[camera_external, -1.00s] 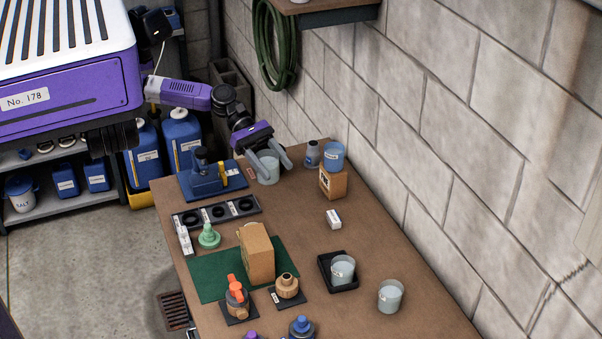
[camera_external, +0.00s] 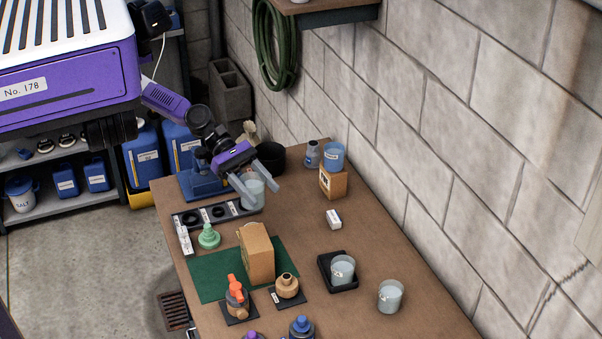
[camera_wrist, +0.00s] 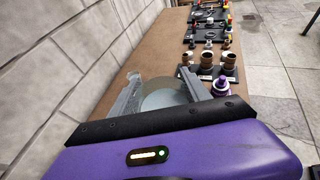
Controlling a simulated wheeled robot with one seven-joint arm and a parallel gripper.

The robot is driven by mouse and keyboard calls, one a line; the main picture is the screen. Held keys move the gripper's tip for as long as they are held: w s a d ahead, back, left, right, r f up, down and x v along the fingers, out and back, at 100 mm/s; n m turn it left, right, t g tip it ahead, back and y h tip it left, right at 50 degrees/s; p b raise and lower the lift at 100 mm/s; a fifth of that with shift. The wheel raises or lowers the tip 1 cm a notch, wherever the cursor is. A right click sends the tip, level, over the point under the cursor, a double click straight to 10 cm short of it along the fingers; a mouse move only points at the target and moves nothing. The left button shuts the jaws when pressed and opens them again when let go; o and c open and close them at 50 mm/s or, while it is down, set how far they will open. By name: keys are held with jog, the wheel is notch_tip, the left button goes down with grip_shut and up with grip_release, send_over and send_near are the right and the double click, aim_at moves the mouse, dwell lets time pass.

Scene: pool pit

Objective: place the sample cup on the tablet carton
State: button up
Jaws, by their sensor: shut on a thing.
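My gripper (camera_external: 263,195) is shut on a clear, greyish sample cup (camera_external: 252,192), which sits upright between the fingers. The cup also shows in the wrist view (camera_wrist: 165,98). It appears above the back part of the table, by the black holder strip; its exact height is unclear. A tan carton (camera_external: 258,254) stands on the green mat, nearer the camera than my gripper. A smaller orange-brown carton (camera_external: 333,184) stands by the wall with a blue cup (camera_external: 333,155) on top. I cannot tell from labels which is the tablet carton.
A black holder strip (camera_external: 188,220) and a green fitting (camera_external: 208,237) lie near the cup. A black tray (camera_external: 325,262) holds another clear cup; one more cup (camera_external: 390,296) stands at right. A small white box (camera_external: 333,218) lies mid-table. The wall bounds the right side.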

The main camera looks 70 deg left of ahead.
aim_at(260, 206)
notch_tip(260, 206, down, 7)
jog(key=shift+r+b, duration=0.15)
jog(key=shift+b, duration=0.2)
jog(key=shift+f+p, duration=0.45)
jog(key=shift+f, duration=2.35)
jog(key=shift+f, duration=0.15)
jog(key=o, duration=1.5)
jog(key=shift+o, duration=0.2)
